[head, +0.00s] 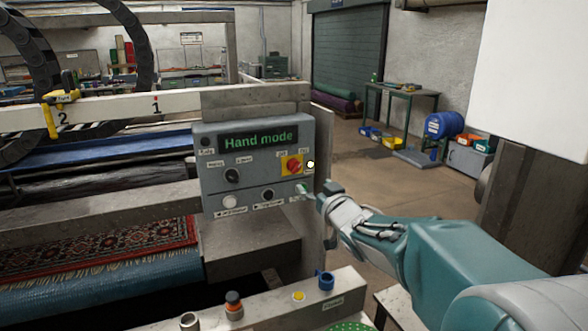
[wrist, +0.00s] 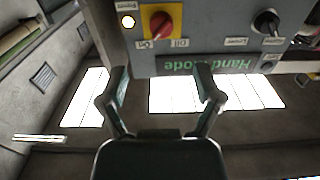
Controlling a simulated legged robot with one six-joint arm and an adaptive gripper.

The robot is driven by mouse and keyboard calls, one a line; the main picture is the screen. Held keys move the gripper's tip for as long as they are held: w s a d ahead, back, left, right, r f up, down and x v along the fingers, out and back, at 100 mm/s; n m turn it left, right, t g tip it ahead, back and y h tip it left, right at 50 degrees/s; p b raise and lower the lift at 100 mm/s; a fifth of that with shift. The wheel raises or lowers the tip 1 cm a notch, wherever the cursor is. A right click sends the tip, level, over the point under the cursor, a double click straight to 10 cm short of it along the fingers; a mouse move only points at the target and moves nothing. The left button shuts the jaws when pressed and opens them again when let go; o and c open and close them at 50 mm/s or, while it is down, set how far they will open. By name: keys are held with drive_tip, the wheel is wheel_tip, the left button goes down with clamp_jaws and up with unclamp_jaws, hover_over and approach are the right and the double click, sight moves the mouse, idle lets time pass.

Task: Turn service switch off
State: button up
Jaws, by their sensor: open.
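A grey control box (head: 215,180) shows the green words "Hand mode". On its right side is a red rotary switch (head: 293,165) on a yellow plate, with small labels that look like on and off. A small pale round lamp (head: 310,164) is lit beside it. The switch also shows at the top of the wrist view (wrist: 161,23), with its red handle tilted. No label reading "service" is legible. My gripper (head: 318,191) is just below and right of the switch. In the wrist view, its fingers (wrist: 158,86) are spread and empty, apart from the switch.
A black knob (head: 232,175) and white and black push buttons share the box. A patterned rug (head: 100,248) is in the machine at left. Open floor lies right.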

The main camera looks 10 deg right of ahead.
sight(297, 170)
drive_tip(key=w, duration=0.3)
drive_tip(key=w+a, duration=0.1)
drive_tip(key=w, duration=0.3)
drive_tip(key=w+a, duration=0.1)
drive_tip(key=w, duration=0.2)
drive_tip(key=shift+w+a, duration=0.15)
drive_tip(key=shift+w, duration=0.05)
drive_tip(key=c, duration=1.2)
